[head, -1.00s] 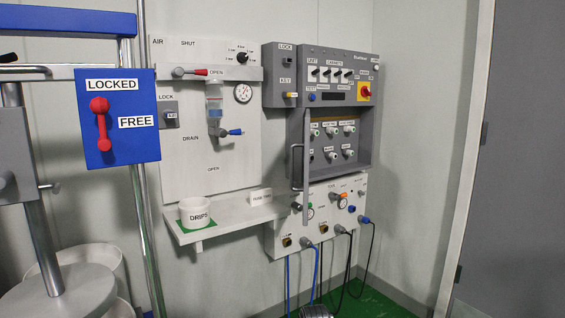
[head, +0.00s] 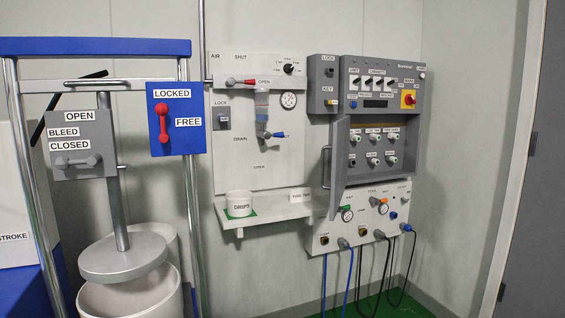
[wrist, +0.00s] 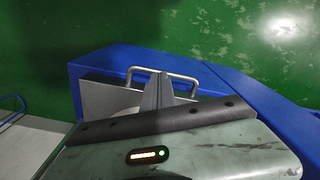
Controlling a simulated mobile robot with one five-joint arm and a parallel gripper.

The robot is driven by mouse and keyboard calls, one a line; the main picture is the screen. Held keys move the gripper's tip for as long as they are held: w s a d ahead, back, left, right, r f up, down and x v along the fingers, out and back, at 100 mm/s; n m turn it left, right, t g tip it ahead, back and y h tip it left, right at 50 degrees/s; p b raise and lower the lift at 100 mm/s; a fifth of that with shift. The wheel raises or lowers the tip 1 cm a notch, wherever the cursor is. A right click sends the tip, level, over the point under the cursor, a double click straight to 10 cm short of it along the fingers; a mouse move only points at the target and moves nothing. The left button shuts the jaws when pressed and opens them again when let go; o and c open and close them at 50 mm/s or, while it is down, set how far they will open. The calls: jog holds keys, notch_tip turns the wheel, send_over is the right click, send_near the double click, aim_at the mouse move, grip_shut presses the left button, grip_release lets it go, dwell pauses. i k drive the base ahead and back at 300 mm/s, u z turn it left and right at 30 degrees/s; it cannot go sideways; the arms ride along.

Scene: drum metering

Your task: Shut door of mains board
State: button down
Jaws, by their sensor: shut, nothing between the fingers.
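The mains board (head: 366,84) is a grey cabinet on the back wall, at the right of the head view. Its upper panel carries switches, a dark display and a red knob on yellow. Its lower bay, with several pale knobs, is uncovered. The grey door (head: 340,150) stands open at the bay's left side, swung out from the wall, with a bar handle (head: 326,168) on its outer edge. My gripper (wrist: 163,78) shows in the wrist view, fingers together and empty, above a blue surface and a metal bar. The head view does not show my gripper, and the wrist view does not show the door.
A white shelf (head: 265,212) with a DRIPS cup (head: 239,203) juts out left of the board. A white socket box (head: 362,218) with hanging cables is below it. A blue-framed press (head: 98,47) with a drum stands at the left. Green floor shows below.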

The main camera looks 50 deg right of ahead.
aim_at(336, 159)
jog(key=u, duration=1.6)
jog(key=k, duration=1.75)
jog(key=z, duration=0.8)
jog(key=i, duration=1)
jog(key=u, duration=0.05)
